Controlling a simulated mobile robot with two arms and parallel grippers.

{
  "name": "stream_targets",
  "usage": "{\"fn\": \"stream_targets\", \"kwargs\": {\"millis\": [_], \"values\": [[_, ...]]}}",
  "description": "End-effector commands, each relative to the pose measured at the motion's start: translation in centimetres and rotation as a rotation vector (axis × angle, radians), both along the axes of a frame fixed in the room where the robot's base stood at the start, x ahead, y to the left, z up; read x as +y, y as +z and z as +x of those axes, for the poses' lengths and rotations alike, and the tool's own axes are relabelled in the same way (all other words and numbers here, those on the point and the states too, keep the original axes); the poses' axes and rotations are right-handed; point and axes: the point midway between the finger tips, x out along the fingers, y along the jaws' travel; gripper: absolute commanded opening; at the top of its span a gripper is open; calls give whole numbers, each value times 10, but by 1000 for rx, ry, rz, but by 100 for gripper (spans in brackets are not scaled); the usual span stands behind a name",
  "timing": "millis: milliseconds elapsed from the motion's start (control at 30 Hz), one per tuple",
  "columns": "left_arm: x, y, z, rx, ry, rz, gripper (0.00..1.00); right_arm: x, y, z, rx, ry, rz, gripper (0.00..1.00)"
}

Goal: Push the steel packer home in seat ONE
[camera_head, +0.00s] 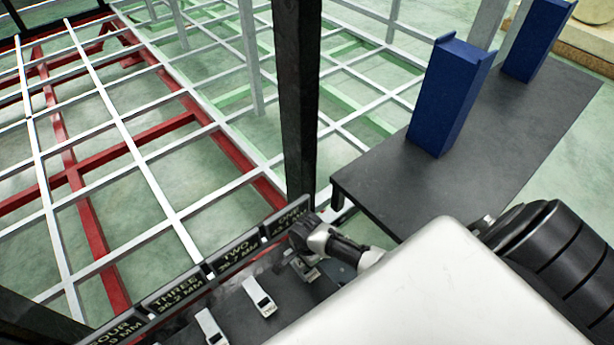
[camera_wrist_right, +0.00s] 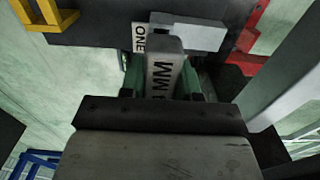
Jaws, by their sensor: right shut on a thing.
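The steel packer (camera_wrist_right: 162,72) is a grey block with dark lettering that ends in MM, seen in the right wrist view. My right gripper (camera_wrist_right: 163,85) is shut on it, with a green finger on each side. A white tag reading ONE (camera_wrist_right: 139,38) stands right beside the packer's far end. In the head view my right gripper (camera_head: 303,240) is low at the sign for seat ONE (camera_head: 288,220), at the right end of the row of signs. The packer's far end and its depth in the seat are hidden. My left gripper is not in view.
Signs for TWO (camera_head: 236,253), THREE (camera_head: 172,290) and FOUR run left along the dark rack. Pale pieces (camera_head: 260,297) sit in front of them. A dark post (camera_head: 298,100) rises behind seat ONE. A dark table (camera_head: 470,185) with blue boxes (camera_head: 450,95) stands at right.

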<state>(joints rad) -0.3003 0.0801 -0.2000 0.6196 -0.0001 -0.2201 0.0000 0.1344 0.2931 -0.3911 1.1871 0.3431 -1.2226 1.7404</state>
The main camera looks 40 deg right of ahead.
Motion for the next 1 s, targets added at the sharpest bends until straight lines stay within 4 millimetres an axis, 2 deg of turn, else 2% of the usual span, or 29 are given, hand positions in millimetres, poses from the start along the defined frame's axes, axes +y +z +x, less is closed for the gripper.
{"fn": "stream_targets", "kwargs": {"millis": [1000], "values": [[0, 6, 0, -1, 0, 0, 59, 0, 0, 1, -1, 0, 0, 0]]}}
